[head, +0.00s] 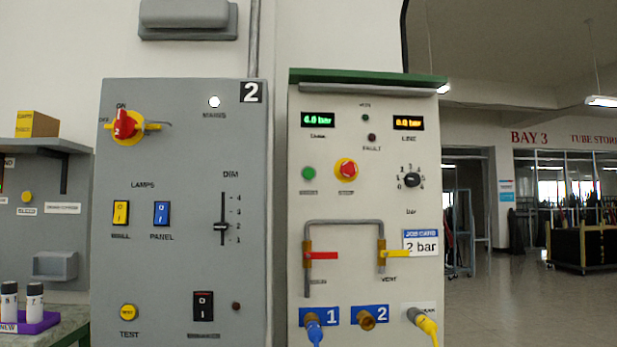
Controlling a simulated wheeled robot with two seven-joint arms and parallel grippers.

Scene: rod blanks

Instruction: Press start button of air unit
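The air unit (400,270) is the pale panel with a green top, right of centre in the head view. A round green button (308,173) sits on its upper left; the small label below it is too blurred to read. A red mushroom button (346,170) on a yellow ring is just right of it. The left display (317,119) shows green digits, about 4.0 bar or 6.0 bar. The right display (408,123) shows 0.0 bar in orange. The fault lamp (372,137) looks dark. Neither of my grippers is in view.
A selector knob (412,180), a red valve lever (323,256), a yellow vent lever (397,254) and a job card (421,243) reading 2 bar are on the air unit. A grey electrical panel (180,270) stands to its left. Open floor (540,310) lies right.

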